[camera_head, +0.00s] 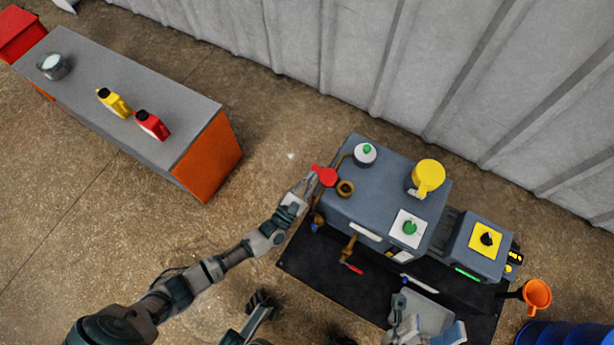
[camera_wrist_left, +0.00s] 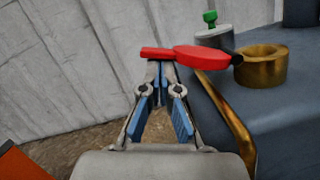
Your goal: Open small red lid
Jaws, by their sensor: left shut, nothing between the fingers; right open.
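The small red lid (camera_head: 325,175) sits at the left end of the blue-grey furnace machine. It lies to the side of the brass ring-shaped port (camera_head: 345,188), whose opening is uncovered. In the left wrist view the red lid (camera_wrist_left: 203,57) has a round disc and a short tab pointing left, beside the brass port (camera_wrist_left: 260,66). My left gripper (camera_head: 311,178) is shut and empty, its tips (camera_wrist_left: 160,68) right at the lid's tab; whether they touch it I cannot tell. My right gripper (camera_head: 428,314) is open at the lower right, in front of the machine.
A brass pipe (camera_wrist_left: 225,110) runs beside my left fingers. A grey bench (camera_head: 110,90) with bottles stands at the upper left. Floor between is clear.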

